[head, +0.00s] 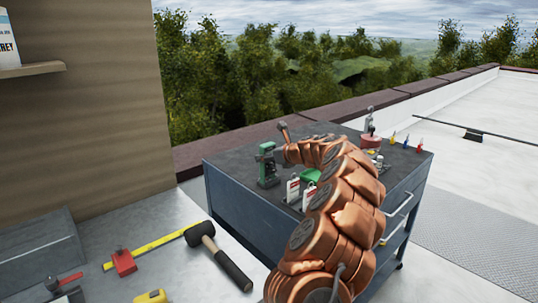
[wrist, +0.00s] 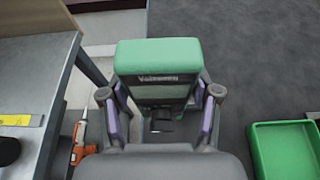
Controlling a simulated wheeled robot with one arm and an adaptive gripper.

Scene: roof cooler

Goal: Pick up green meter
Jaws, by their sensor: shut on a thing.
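The green meter (wrist: 158,55) is between my gripper's two fingers (wrist: 163,100) in the wrist view. It has a green top and a darker grey lower face with a printed label. My gripper is shut on its sides. In the head view a small green and dark shape (head: 267,166) shows at the end of my copper arm, over the left part of the dark cart top. I cannot tell there how high the meter is above the cart.
The cart (head: 238,207) carries a green tray (wrist: 284,150), white-and-red packets (head: 293,190) and several small tools at its right. The grey table (head: 185,278) at left holds a mallet (head: 222,260), a yellow ruler (head: 158,244) and red tools. A gap separates table and cart.

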